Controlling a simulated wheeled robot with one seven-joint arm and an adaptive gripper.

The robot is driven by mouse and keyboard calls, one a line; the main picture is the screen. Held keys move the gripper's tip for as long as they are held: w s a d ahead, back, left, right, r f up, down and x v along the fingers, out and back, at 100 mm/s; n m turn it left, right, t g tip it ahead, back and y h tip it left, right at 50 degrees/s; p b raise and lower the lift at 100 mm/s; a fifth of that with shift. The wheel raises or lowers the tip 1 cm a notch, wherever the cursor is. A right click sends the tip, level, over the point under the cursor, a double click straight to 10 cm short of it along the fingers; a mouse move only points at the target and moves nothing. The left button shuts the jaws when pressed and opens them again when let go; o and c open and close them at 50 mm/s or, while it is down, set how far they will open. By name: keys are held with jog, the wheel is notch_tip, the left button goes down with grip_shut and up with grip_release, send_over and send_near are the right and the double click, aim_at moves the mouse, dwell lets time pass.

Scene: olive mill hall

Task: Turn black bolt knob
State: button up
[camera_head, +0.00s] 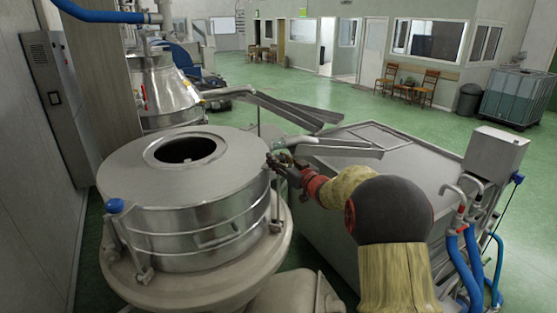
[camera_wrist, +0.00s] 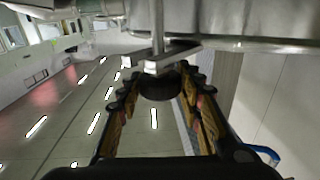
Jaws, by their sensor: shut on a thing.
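The black bolt knob (camera_wrist: 160,84) sits on a metal bolt and bracket at the rim of the round steel vessel (camera_head: 150,173). It shows between the fingers of my gripper (camera_wrist: 161,98) in the wrist view, with one finger on each side. In the head view my gripper (camera_head: 282,163) is at the right edge of the vessel's lid, and its fingers hide most of the knob there. The gripper is shut on the knob.
A blue knob (camera_head: 114,205) is on the vessel's left rim. The lid has a round opening (camera_head: 186,150). A large steel tank (camera_head: 385,165) with a control box (camera_head: 495,152) stands close on the right. Green floor (camera_head: 330,88) is open farther back.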

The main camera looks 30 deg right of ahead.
jog(key=shift+d+r+n+y+p, duration=0.1)
jog(key=shift+n+y+p, duration=0.2)
jog(key=shift+y+p, duration=0.2)
jog(key=n+g+y+p, duration=0.1)
jog(key=n+y+p, duration=0.1)
jog(key=y+p, duration=0.1)
jog(key=shift+n+y+p, duration=0.3)
jog(key=shift+y+p, duration=0.05)
jog(key=shift+y, duration=0.15)
jog(key=shift+f+n+g+y+p, duration=0.1)
jog(key=shift+n+g+y+p, duration=0.6)
jog(key=shift+n+g+y, duration=0.55)
jog(key=shift+f+n+g+y+p, duration=0.1)
jog(key=shift+n+g+y+p, duration=0.75)
jog(key=shift+y, duration=0.8)
jog(key=shift+n, duration=0.3)
jog(key=o, duration=1.2)
jog(key=shift+c, duration=0.2)
jog(key=v, duration=1.2)
